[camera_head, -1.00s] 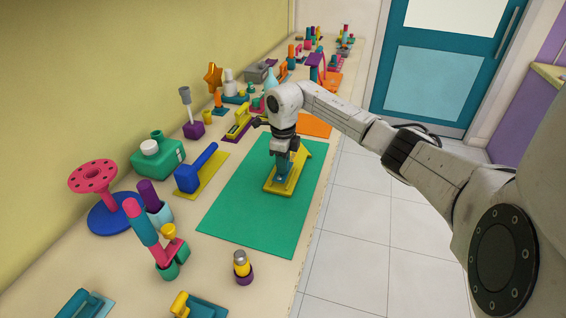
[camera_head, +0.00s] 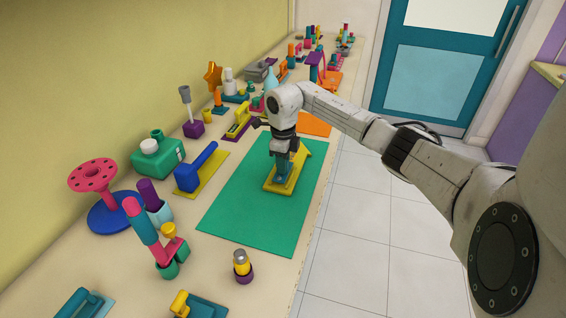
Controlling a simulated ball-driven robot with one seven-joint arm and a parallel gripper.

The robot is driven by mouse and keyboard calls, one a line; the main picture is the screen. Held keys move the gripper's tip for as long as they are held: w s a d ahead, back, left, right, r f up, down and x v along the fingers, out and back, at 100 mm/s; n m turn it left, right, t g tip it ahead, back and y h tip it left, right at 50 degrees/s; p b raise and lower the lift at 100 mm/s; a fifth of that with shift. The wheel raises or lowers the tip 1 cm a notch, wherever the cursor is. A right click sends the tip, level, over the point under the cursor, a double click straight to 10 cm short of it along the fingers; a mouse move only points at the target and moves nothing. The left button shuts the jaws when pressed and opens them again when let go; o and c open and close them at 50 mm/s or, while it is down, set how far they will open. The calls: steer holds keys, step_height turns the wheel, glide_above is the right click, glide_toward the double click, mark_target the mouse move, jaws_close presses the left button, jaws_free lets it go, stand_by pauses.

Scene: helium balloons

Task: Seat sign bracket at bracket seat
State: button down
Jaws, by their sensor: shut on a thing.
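My gripper (camera_head: 284,150) points straight down over the green mat and is shut on a teal-blue piece, which I take for the sign bracket (camera_head: 283,166). The piece stands upright inside the outline of a yellow base (camera_head: 272,186), which looks like the bracket seat. The base lies on the upper part of the green mat (camera_head: 255,215). The fingers and wrist hide the top of the piece and part of the base. I cannot tell whether the piece touches the base or is fully down in it.
A blue tool on a yellow plate (camera_head: 196,170), a green box (camera_head: 158,155) and a pink disc stand on a blue foot (camera_head: 110,218) are left of the mat. An orange mat (camera_head: 315,125) lies behind. The green mat's front half is clear.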

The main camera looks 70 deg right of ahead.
steer(key=shift+f+b, duration=0.45)
steer(key=shift+f, duration=0.5)
steer(key=c, duration=0.9)
jaws_free()
steer(key=shift+r, duration=0.15)
steer(key=shift+r+p, duration=3.1)
steer(key=shift+r, duration=0.85)
steer(key=shift+f, duration=0.1)
